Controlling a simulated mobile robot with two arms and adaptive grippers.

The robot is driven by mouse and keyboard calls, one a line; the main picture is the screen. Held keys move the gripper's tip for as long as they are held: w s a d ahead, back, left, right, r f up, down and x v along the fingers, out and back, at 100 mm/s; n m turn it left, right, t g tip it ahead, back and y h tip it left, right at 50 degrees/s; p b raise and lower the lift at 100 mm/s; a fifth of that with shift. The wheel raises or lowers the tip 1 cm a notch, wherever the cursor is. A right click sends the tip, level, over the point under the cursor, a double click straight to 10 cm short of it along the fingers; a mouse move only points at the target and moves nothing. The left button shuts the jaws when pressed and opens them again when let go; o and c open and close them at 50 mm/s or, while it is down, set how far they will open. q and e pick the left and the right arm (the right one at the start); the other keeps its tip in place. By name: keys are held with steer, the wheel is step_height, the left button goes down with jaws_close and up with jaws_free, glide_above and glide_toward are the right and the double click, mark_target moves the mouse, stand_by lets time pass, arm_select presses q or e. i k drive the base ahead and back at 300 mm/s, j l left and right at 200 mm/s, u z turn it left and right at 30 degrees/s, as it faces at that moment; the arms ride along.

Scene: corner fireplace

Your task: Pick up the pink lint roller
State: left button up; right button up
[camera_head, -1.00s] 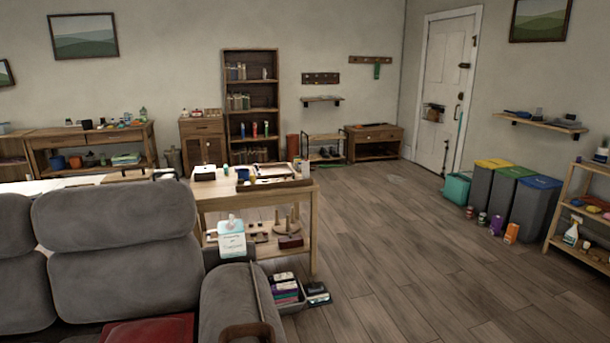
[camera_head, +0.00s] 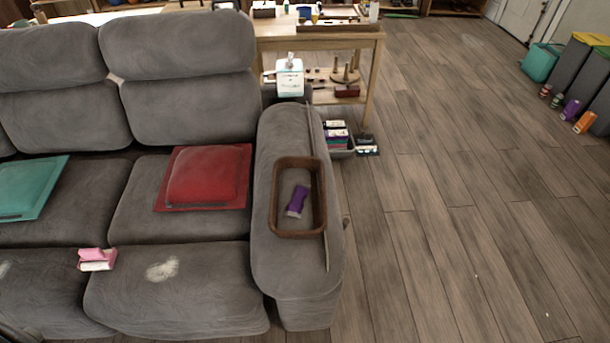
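A pink and white object (camera_head: 97,259), which looks like the pink lint roller, lies on the front of the grey sofa (camera_head: 190,290) at the lower left. It rests near the gap between two seat cushions. Its handle cannot be made out clearly. Neither of my grippers shows in the head view.
A red cushion (camera_head: 205,176) and a teal cushion (camera_head: 28,188) lie on the sofa seats. A brown tray (camera_head: 274,222) holding a purple item (camera_head: 297,201) sits on the armrest. A wooden table (camera_head: 372,70) stands behind.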

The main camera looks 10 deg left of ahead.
mark_target(97, 254)
steer(key=u, duration=2.1)
steer(key=i+j+z, duration=0.1)
steer(key=j, duration=0.2)
steer(key=i+j+z, duration=0.15)
steer(key=i+j, duration=0.05)
steer(key=j, duration=0.05)
